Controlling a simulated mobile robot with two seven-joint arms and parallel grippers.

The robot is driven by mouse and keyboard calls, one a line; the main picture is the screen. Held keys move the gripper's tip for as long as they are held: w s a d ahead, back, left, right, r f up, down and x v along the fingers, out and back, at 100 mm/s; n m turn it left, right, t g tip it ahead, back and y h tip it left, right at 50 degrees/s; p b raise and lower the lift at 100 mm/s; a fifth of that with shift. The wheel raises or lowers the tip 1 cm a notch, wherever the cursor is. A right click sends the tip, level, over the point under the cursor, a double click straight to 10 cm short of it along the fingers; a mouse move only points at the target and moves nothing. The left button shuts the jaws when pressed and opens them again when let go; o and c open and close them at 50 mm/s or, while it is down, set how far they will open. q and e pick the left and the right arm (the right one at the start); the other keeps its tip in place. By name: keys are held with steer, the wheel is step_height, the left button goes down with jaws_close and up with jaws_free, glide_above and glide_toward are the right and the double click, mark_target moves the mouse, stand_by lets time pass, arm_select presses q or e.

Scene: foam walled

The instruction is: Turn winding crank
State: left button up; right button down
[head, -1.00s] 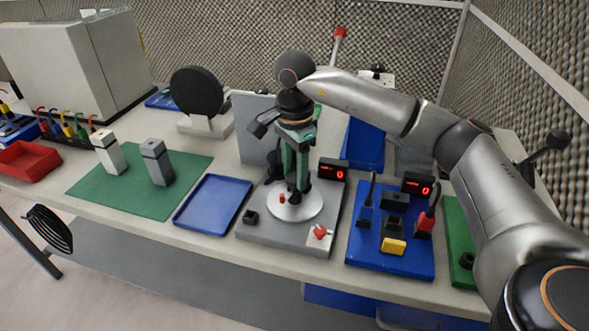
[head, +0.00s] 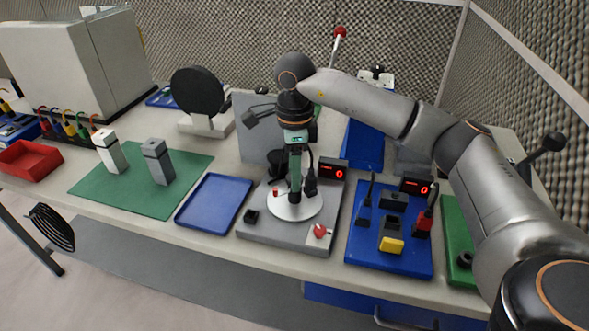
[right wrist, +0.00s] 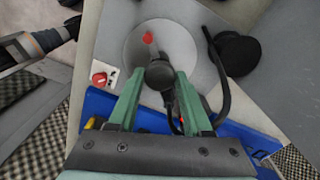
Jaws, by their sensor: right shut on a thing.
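The winding crank sits on a grey base plate (head: 262,228). Its pale round disc (head: 290,212) carries a small red mark (head: 276,191) near the left edge. In the right wrist view the disc (right wrist: 182,45) and the red mark (right wrist: 148,37) lie beyond the fingers. My right gripper (head: 295,190) points down over the disc. Its green fingers are shut on a black crank knob (right wrist: 158,74), which shows between the fingertips in the right wrist view. In the head view the fingers mostly hide the knob. My left gripper is not in view.
A red knob (head: 320,231) is on the plate's front right corner. A display (head: 333,168) reading 0 stands behind. A blue tray (head: 213,202) lies to the left, and a blue board (head: 372,250) with plugs and cables lies to the right. A grey panel (head: 252,125) stands behind.

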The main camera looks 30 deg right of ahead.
steer(key=shift+m+p, duration=0.4)
steer(key=shift+m, duration=1.8)
steer(key=shift+m+p, duration=0.35)
steer(key=shift+m, duration=1.55)
steer(key=shift+m+p, duration=0.4)
steer(key=shift+m, duration=1.5)
steer(key=shift+m+p, duration=0.45)
steer(key=shift+m, duration=1.75)
steer(key=shift+m+p, duration=0.5)
steer(key=shift+m, duration=1.6)
steer(key=shift+m+p, duration=0.55)
steer(key=shift+m, duration=1.35)
steer(key=shift+m+p, duration=0.65)
steer(key=shift+m, duration=1.55)
steer(key=shift+m+p, duration=0.5)
steer(key=shift+m, duration=1.1)
steer(key=shift+m, duration=0.4)
